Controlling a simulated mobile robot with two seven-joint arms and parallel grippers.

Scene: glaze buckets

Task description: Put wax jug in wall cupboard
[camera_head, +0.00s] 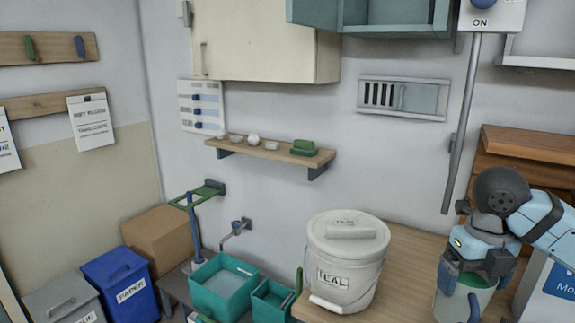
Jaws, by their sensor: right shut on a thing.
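My right gripper (482,262) comes in from the right and is shut on a pale jug with green inside (465,303), which I take to be the wax jug. The gripper is over its top and hides part of the rim; the jug's lower part is cut off by the frame's bottom edge. I cannot tell whether the jug touches the worktop. A cream wall cupboard (262,42) hangs at the top with its door shut. Beside it, a grey-green wall unit (375,28) is cut off at the top edge. My left gripper is not in view.
A lidded white bucket marked TEAL (345,265) stands on the wooden worktop (405,268), left of the jug. A narrow wall shelf (262,152) holds small items. Teal tubs (222,285) stand at lower middle. A grey pipe (462,125) runs down the wall above my gripper.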

